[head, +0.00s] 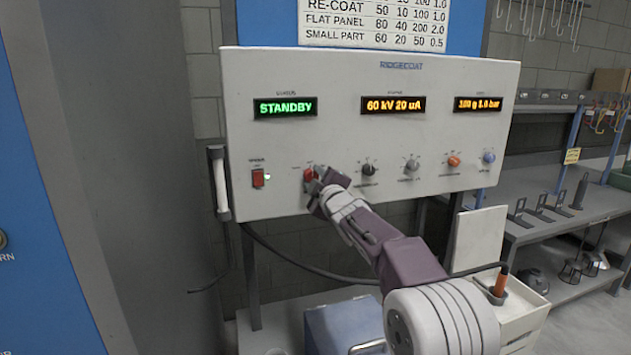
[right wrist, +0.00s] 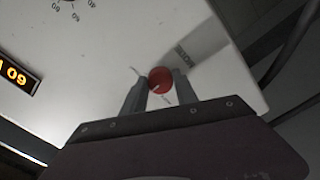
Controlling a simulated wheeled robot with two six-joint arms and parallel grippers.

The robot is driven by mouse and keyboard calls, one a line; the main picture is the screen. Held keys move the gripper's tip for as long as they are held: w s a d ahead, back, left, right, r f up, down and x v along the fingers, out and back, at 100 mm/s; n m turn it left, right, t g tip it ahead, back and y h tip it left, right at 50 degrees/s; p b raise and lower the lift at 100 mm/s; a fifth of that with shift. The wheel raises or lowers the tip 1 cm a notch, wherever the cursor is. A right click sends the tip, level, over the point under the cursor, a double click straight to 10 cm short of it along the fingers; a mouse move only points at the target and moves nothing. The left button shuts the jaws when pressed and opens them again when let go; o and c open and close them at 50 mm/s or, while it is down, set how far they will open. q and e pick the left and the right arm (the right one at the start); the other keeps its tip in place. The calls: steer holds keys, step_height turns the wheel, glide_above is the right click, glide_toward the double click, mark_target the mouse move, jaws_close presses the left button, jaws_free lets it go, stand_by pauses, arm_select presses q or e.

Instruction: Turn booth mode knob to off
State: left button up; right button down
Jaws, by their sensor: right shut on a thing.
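A white control panel (head: 340,130) stands in front of me with three lit displays, the left one (head: 286,107) reading STANDBY in green. A red knob (head: 308,174) sits in the lower row, second from the left. In the right wrist view the red knob (right wrist: 160,80) shows a white pointer line and lies between the two grey fingers. My right gripper (head: 316,181) is shut on the red knob; it also shows in the right wrist view (right wrist: 160,92). The knob's labels are too small to read. My left gripper is not in view.
A white handle (head: 220,182) hangs at the panel's left edge. A metal shelf (head: 560,215) stands at right.

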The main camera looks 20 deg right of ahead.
steer(key=c, duration=0.9)
jaws_free()
steer(key=shift+c, duration=0.2)
steer(key=shift+a, duration=0.1)
steer(key=shift+s, duration=0.15)
steer(key=s+b, duration=0.2)
steer(key=s, duration=0.6)
steer(key=shift+s, duration=0.4)
